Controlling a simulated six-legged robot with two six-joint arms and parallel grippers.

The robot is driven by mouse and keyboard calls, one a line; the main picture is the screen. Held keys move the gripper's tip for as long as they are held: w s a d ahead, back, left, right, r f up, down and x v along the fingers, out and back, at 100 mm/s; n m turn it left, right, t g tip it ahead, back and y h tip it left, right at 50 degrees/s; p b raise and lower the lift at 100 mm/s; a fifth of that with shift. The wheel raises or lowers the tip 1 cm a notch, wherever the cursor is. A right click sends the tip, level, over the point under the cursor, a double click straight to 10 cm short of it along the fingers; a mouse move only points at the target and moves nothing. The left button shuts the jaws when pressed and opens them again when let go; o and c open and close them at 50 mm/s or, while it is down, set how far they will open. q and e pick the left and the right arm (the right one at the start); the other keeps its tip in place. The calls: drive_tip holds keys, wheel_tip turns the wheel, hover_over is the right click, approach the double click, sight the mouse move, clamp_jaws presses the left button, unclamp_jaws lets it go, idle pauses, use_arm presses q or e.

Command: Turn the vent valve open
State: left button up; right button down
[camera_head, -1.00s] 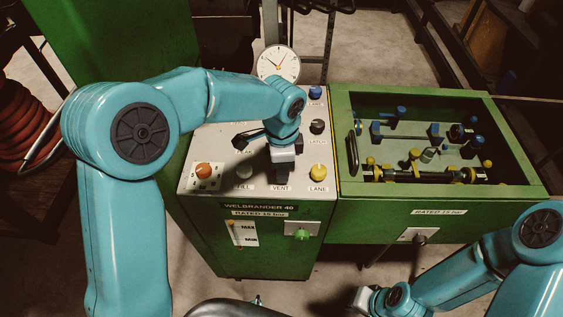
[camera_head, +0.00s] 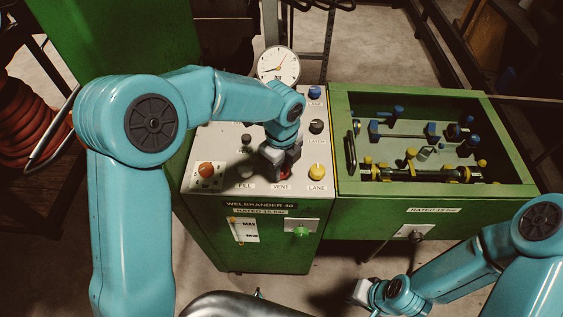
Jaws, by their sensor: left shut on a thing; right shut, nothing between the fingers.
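The vent valve (camera_head: 284,176) sits above the VENT label on the pale sloping panel (camera_head: 225,155). Only a small red part of it shows; my gripper hides the rest, so I cannot tell its handle's angle. My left gripper (camera_head: 282,164) is over it, pointing down and shut on it, with its grey body turned at a slant. My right gripper (camera_head: 360,294) is low in front of the machine, shut and empty, away from the panel.
A yellow LANE knob (camera_head: 317,172) is close right of my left gripper. A round gauge (camera_head: 278,66) stands behind. The green open bay (camera_head: 430,202) is to the right.

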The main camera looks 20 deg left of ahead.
use_arm(q)
drive_tip(key=shift+w+r+m, duration=0.1)
drive_tip(key=shift+m, duration=0.4)
drive_tip(key=o, duration=1.1)
drive_tip(key=shift+c, duration=0.2)
wheel_tip(320, 180, up, 16)
drive_tip(key=shift+r, duration=0.15)
